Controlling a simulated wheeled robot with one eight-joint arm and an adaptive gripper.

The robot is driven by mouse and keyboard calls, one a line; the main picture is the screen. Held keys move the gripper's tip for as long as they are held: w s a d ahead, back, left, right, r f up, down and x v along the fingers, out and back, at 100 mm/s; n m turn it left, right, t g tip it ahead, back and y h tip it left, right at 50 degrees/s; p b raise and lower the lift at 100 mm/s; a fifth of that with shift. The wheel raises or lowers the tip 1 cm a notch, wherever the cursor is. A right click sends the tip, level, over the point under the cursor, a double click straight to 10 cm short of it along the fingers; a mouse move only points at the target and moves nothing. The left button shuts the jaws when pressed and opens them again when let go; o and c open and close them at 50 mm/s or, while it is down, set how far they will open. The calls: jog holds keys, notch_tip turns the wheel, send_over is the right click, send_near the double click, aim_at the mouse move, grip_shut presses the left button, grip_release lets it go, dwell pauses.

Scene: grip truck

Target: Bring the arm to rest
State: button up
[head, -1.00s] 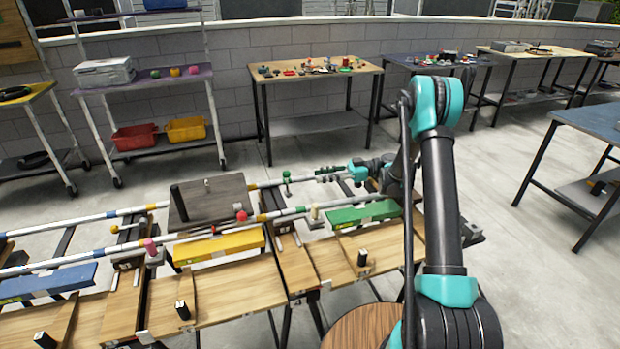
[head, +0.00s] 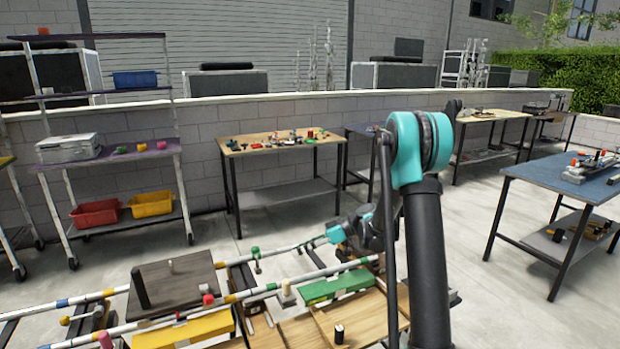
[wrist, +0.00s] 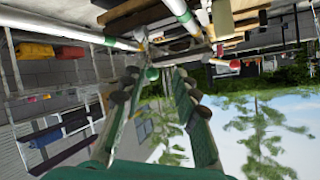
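My arm stands at the right of the head view, with its teal elbow raised and the forearm reaching down and left behind it. My gripper, low over the far rail in the head view, is small and partly hidden there by my arm. In the wrist view my gripper (wrist: 157,76) has its two fingers apart with a clear gap and nothing held between them. The wrist view is upside down, with sky at the bottom.
The workbench has two white rails, a yellow block (head: 186,329), a green block (head: 338,286) and a dark board (head: 172,287). A wooden table (head: 283,143) with small parts stands behind. A blue table (head: 545,173) is at right. Open floor lies between.

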jog(key=s+d+f+m+t+h, duration=0.1)
jog(key=s+d+m+t+h, duration=0.1)
jog(key=s+d+m+h, duration=0.4)
jog(key=s+d+f+m+t+h, duration=0.2)
jog(key=s+d+m+h, duration=0.5)
jog(key=s+d, duration=0.9)
jog(key=s+m+t, duration=0.1)
jog(key=s, duration=0.3)
jog(key=shift+s+d+f+m+t, duration=0.15)
jog(key=shift+s+f+m+t, duration=0.15)
